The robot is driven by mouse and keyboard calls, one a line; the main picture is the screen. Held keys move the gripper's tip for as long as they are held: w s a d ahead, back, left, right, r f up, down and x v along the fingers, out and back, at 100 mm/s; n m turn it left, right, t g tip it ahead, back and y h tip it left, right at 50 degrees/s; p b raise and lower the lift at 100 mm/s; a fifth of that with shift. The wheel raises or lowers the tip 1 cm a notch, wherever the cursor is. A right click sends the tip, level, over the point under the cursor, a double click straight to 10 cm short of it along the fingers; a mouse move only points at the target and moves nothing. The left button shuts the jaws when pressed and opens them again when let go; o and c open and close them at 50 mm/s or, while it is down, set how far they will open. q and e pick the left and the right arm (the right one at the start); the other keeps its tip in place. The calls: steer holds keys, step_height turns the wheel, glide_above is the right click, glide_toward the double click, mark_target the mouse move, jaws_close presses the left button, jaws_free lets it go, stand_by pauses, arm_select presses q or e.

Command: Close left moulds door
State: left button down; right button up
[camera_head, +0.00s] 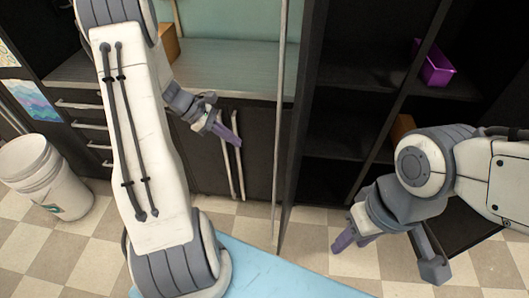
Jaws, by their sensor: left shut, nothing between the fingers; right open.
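A tall dark cupboard with open shelves (345,125) stands right of centre. A dark upright panel (296,130), seen almost edge-on, stands at its left side and looks like the left door swung open. A long thin pale bar (277,150) runs down its left face. My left gripper (238,142) is shut and empty, with purple fingers pointing down and right. It is left of the panel, apart from it in the picture. My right gripper (345,241) is low in front of the cupboard, right of the panel's lower end; its finger gap is hard to see.
A purple mould (435,65) and a brown box (401,128) sit on the cupboard shelves. A counter (235,65) with dark drawers and long-handled doors is at the back left. A white bucket (45,175) stands on the checkered floor. A light-blue surface (270,275) is at the bottom.

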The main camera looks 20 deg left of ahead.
arm_select(q)
steer(key=w+d+f+p, duration=0.2)
steer(key=d+f, duration=0.3)
steer(key=d, duration=0.4)
steer(key=shift+w+f, duration=0.15)
steer(key=shift+w, duration=0.2)
